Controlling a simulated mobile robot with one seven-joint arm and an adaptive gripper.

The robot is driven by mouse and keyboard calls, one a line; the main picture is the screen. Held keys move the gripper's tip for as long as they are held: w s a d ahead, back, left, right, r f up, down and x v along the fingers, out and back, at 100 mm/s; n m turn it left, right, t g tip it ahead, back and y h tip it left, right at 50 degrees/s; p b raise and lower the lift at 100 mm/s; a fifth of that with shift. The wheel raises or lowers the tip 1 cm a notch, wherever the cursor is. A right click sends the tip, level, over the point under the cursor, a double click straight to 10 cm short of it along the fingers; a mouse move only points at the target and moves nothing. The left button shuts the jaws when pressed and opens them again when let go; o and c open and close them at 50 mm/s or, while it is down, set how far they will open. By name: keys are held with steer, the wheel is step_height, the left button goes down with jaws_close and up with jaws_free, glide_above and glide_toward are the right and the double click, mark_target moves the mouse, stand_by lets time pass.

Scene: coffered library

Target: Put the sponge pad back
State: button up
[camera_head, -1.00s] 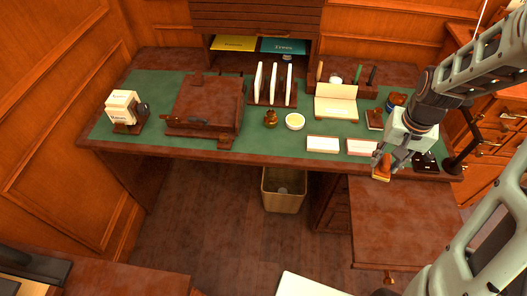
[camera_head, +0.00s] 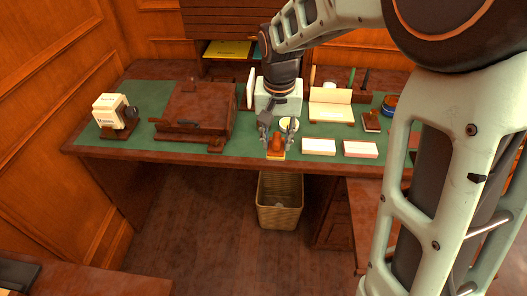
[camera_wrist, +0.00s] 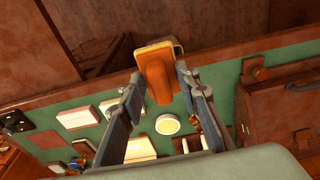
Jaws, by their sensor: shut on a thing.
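The sponge pad, as I take it, is an orange-brown block with a raised handle and a pale yellow layer. It shows in the head view (camera_head: 276,147) and at the top middle of the wrist view (camera_wrist: 158,78). My gripper (camera_head: 277,140) is shut on it, with one finger on each side, also seen in the wrist view (camera_wrist: 158,85). It hangs at the front edge of the green-topped desk (camera_head: 220,152), just in front of a round white dish with yellow inside (camera_head: 290,124). Whether the pad touches the desk is unclear.
Two pale blocks (camera_head: 319,146) (camera_head: 360,149) lie right of my gripper. A brown writing case (camera_head: 195,108) stands to its left. A waste basket (camera_head: 280,205) is on the floor below. My arm hides part of the letter rack behind.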

steer(key=w+a+f, duration=0.1)
steer(key=w+f, duration=0.1)
steer(key=w, duration=0.2)
steer(key=w+a+f, duration=0.1)
steer(key=w+f, duration=0.2)
steer(key=w+a+f, duration=0.1)
steer(key=w+f, duration=0.2)
steer(key=w, duration=0.1)
steer(key=shift+w+a+f, duration=0.2)
steer(key=shift+w+a, duration=0.05)
steer(key=shift+w, duration=0.1)
steer(key=shift+w+a+f, duration=0.15)
steer(key=shift+w+f, duration=0.3)
steer(key=shift+f, duration=0.1)
steer(key=shift+w+f, duration=0.15)
steer(key=shift+f, duration=1.5)
steer(key=shift+f, duration=0.15)
steer(key=o, duration=1.1)
